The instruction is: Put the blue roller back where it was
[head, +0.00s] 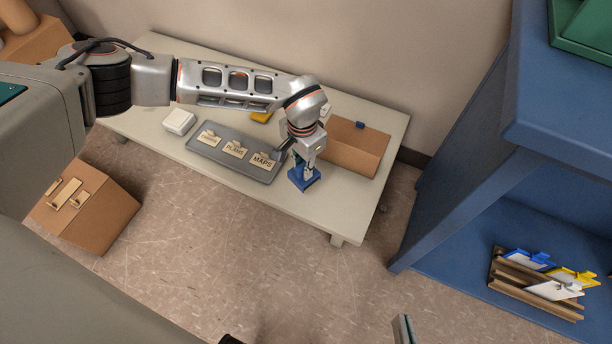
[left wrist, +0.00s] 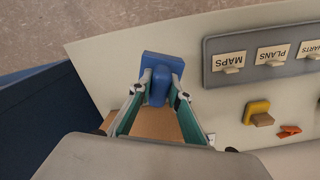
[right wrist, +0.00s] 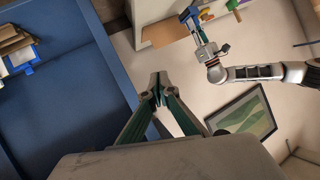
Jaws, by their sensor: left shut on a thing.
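The blue roller (head: 304,181) shows as a blue block with a blue grip on top, at the front edge of the pale table (head: 220,182). My left gripper (head: 308,165) is shut on its grip from above. In the left wrist view, the roller (left wrist: 163,62) sits between the fingertips (left wrist: 160,88). I cannot tell whether its underside touches the table. My right gripper (right wrist: 159,88) is shut and empty, away from the table. In the head view, only a grey part of it (head: 404,330) shows at the bottom edge.
A grey tray (head: 213,154) with labelled cards, including PLANS and MAPS, lies left of the roller. A blue shelf (head: 450,150) with a wooden rack (head: 535,297) stands right.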

